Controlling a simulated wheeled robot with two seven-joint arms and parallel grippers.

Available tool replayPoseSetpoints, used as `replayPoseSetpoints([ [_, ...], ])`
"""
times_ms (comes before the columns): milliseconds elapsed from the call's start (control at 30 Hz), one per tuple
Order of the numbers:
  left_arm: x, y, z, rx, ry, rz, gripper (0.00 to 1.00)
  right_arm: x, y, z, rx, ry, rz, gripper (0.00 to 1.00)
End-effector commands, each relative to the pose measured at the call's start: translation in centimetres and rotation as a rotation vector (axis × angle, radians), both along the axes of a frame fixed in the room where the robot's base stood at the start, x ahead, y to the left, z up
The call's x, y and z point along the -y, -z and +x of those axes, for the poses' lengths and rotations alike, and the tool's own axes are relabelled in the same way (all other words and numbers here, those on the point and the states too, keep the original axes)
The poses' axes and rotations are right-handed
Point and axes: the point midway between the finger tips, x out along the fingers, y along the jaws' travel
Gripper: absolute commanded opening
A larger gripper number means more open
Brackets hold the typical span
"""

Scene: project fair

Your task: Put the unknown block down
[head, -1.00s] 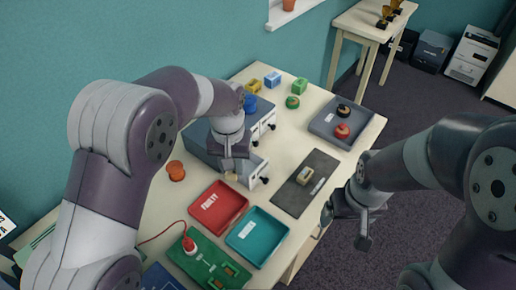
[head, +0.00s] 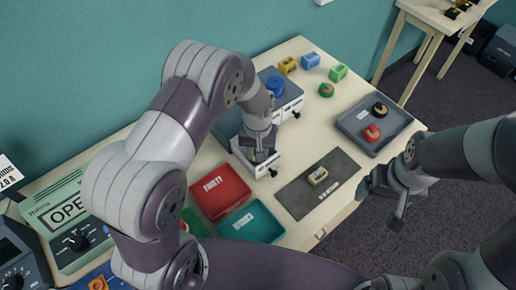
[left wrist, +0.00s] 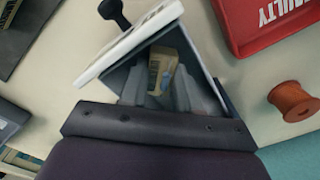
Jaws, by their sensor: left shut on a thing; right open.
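A small tan block with a dark printed label (left wrist: 162,70) shows in the left wrist view, inside the open drawer (left wrist: 130,48). My left gripper (left wrist: 163,92) reaches into the drawer and is shut on this block. In the head view my left gripper (head: 260,153) is over the open drawer (head: 268,168) of the grey cabinet and hides the block. Another tan block (head: 317,175) lies on the dark mat (head: 295,199). My right gripper (head: 384,200) is open and empty, right of the table's edge.
A red FAULTY tray (head: 220,190) and a teal tray (head: 252,222) stand in front of the drawer. A grey tray (head: 395,123) holds a red and a black piece. An orange spool (left wrist: 293,100) stands near the drawer.

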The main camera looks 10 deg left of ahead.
Motion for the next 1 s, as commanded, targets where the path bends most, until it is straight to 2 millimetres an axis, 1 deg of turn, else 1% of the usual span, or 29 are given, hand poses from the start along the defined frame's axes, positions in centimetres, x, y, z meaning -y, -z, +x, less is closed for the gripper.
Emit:
replayPoseSetpoints([
  [133, 0.0, 0.0, 0.0, 0.001, 0.0, 0.0, 0.01, 0.0, 0.1, 0.0, 0.0, 0.0, 0.0, 0.86],
  [267, 0.0, 0.4, 0.0, 0.001, 0.0, 0.0, 0.01, 0.0, 0.3, 0.0, 0.0, 0.0, 0.0, 0.86],
  [300, 0.0, 0.3, 0.0, 0.001, 0.0, 0.0, 0.42, 0.0, 0.2, 0.0, 0.0, 0.0, 0.0, 0.86],
  [567, 0.0, 0.2, 0.0, 0.001, 0.0, 0.0, 0.42, 0.0, 0.2, 0.0, 0.0, 0.0, 0.0, 0.86],
  [633, 0.0, -0.3, 0.0, 0.001, 0.0, 0.0, 0.42, 0.0, -0.2, 0.0, 0.0, 0.0, 0.0, 0.86],
  [667, 0.0, -0.5, 0.1, 0.002, 0.0, -0.001, 0.42, 0.0, 0.1, 0.0, 0.0, 0.0, 0.0, 0.86],
  [767, 0.0, -2.4, 0.2, 0.006, 0.0, -0.001, 0.42, 0.0, 0.6, 0.0, 0.0, 0.0, 0.0, 0.86],
  [900, 0.0, -6.2, 0.2, 0.007, 0.0, -0.001, 0.42, 0.0, 1.2, 0.0, 0.0, 0.0, 0.0, 0.86],
  [1000, 0.0, -8.7, 0.2, 0.005, 0.0, -0.001, 0.42, 0.0, 1.5, 0.0, 0.0, 0.0, 0.0, 0.86],
])
